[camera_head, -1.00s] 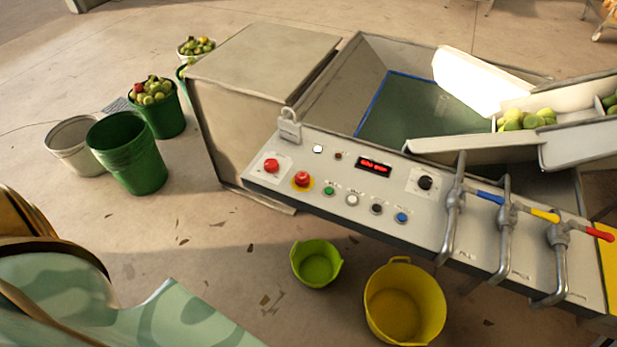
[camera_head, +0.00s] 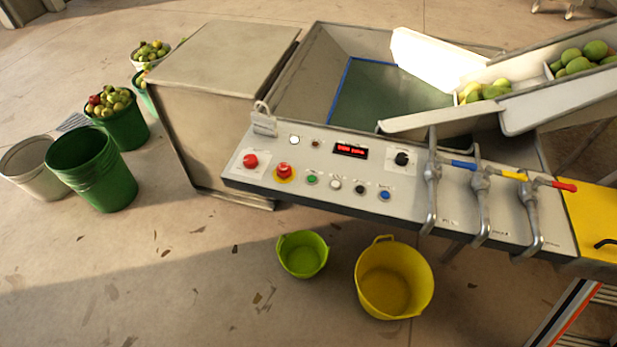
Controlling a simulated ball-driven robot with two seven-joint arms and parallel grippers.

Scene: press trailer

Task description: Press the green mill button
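The green mill button (camera_head: 312,180) is a small round button on the sloped light-grey control panel (camera_head: 300,153). It sits in the front row, just right of the red mushroom button on a yellow ring (camera_head: 284,171). To its right in the row are a white button (camera_head: 335,185), a black button (camera_head: 360,189) and a blue button (camera_head: 385,195). A red switch (camera_head: 250,160) is at the panel's left end. A lit red display (camera_head: 351,151) and a black knob (camera_head: 402,158) are behind the row. Neither gripper shows in the head view.
Pipes with blue, yellow and red valve handles (camera_head: 565,186) rise along the panel's right part. A lime tub (camera_head: 303,255) and a yellow bucket (camera_head: 394,280) stand on the floor before it. Green buckets (camera_head: 95,170) stand left. Floor at front left is clear.

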